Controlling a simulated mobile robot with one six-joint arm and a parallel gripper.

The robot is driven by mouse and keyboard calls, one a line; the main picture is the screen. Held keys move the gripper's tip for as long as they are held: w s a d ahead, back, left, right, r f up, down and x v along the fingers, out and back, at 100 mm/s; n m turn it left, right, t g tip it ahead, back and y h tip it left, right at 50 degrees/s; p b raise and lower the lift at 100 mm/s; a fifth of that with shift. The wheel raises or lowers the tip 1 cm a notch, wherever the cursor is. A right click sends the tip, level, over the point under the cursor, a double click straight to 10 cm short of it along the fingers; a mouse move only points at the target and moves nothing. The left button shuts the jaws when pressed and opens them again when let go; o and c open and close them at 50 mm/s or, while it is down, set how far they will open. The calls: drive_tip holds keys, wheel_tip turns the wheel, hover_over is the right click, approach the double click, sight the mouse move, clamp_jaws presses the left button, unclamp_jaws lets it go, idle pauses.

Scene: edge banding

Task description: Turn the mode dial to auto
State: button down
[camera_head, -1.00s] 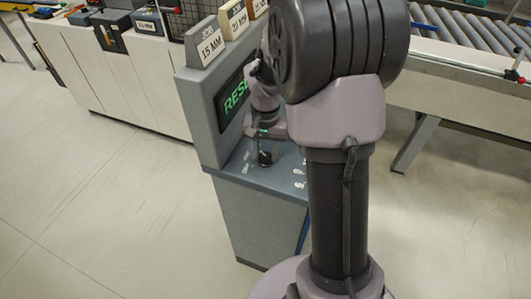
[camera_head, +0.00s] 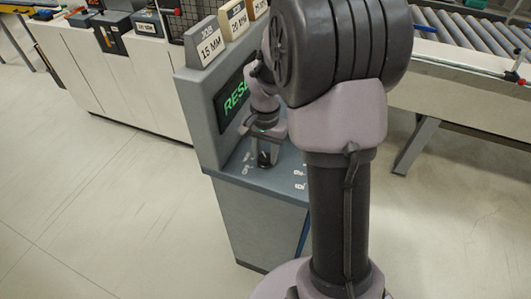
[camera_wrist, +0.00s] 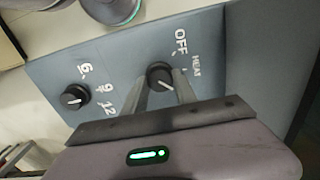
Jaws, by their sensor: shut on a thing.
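The mode dial (camera_wrist: 160,75) is a small black knob with a white pointer line, on the grey-blue console top (camera_wrist: 232,110). The printed words OFF and HEAT (camera_wrist: 196,65) show beside it in the wrist view. No AUTO label is readable; part of the panel is hidden behind my gripper. My gripper (camera_wrist: 162,82) has one finger on each side of this knob and is shut on it. In the wrist view the white line points toward the gripper's body, down and slightly right. In the head view my gripper (camera_head: 264,157) reaches down to the console top, and the dial is hardly visible.
A second black dial (camera_wrist: 74,97) with numbers 6, 9 and 12 sits left of the mode dial in the wrist view. The upright screen (camera_head: 236,97) with green letters stands close behind my wrist. Blocks such as the 15 MM one (camera_head: 211,43) sit on top.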

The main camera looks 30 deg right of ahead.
sight(265, 157)
drive_tip(key=c, duration=1)
unclamp_jaws()
drive_tip(key=shift+o, duration=0.2)
wheel_tip(265, 157, up, 17)
drive_tip(key=p, duration=0.5)
drive_tip(key=shift+r+p, duration=0.2)
drive_tip(key=shift+p, duration=0.1)
